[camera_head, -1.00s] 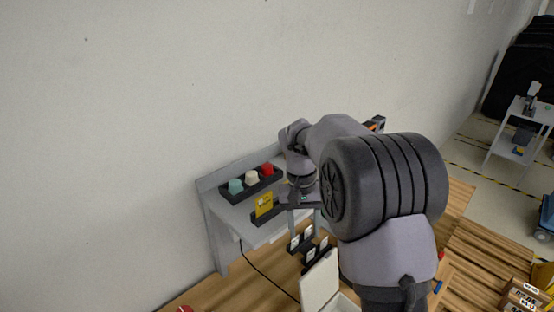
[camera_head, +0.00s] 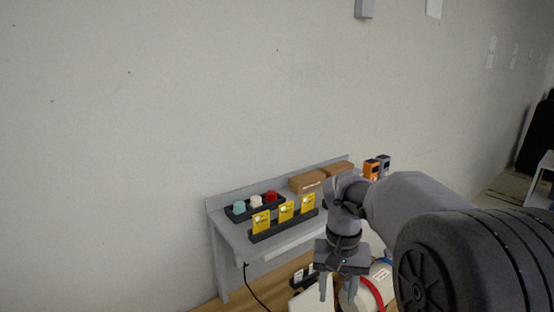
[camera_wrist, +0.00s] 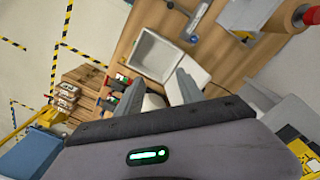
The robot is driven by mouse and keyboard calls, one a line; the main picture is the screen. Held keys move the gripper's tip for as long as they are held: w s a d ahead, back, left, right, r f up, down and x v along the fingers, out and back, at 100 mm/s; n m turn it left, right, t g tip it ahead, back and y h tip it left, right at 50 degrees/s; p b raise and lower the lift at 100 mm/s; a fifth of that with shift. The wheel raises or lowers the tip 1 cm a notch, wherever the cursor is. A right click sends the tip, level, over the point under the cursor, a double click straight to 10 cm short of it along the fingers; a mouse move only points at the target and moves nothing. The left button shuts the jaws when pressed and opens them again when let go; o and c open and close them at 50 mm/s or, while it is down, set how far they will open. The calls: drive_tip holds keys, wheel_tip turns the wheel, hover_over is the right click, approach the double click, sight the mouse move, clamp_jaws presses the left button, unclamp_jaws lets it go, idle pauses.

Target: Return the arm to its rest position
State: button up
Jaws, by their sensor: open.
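My gripper (camera_head: 338,288) hangs in front of the grey shelf (camera_head: 228,232) in the head view, fingers pointing down, apart and with nothing seen between them. My arm reaches in from the lower right. In the wrist view, the two grey fingers of my gripper (camera_wrist: 182,90) are spread above a wooden surface (camera_wrist: 122,62). A white open box (camera_wrist: 158,55) lies beyond the fingertips in that view.
On the shelf stand yellow cards (camera_head: 286,211) in a black holder, a black tray (camera_head: 240,214) with teal, white and red pieces, and brown boxes (camera_head: 308,181). An orange device (camera_head: 371,168) is at the right.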

drive_tip(key=s+a+f+m+t+y+b, duration=0.1)
drive_tip(key=s+f+t+b, duration=0.2)
drive_tip(key=s+f+b, duration=0.5)
drive_tip(key=s+a+f+m+t+y+b, duration=0.1)
drive_tip(key=s+a+f+t+b, duration=0.1)
drive_tip(key=s+f+b, duration=0.7)
drive_tip(key=s+t+b, duration=0.1)
drive_tip(key=s+b, duration=0.4)
drive_tip(key=s, duration=0.1)
drive_tip(key=shift+f+b, duration=0.2)
drive_tip(key=shift+b, duration=0.1)
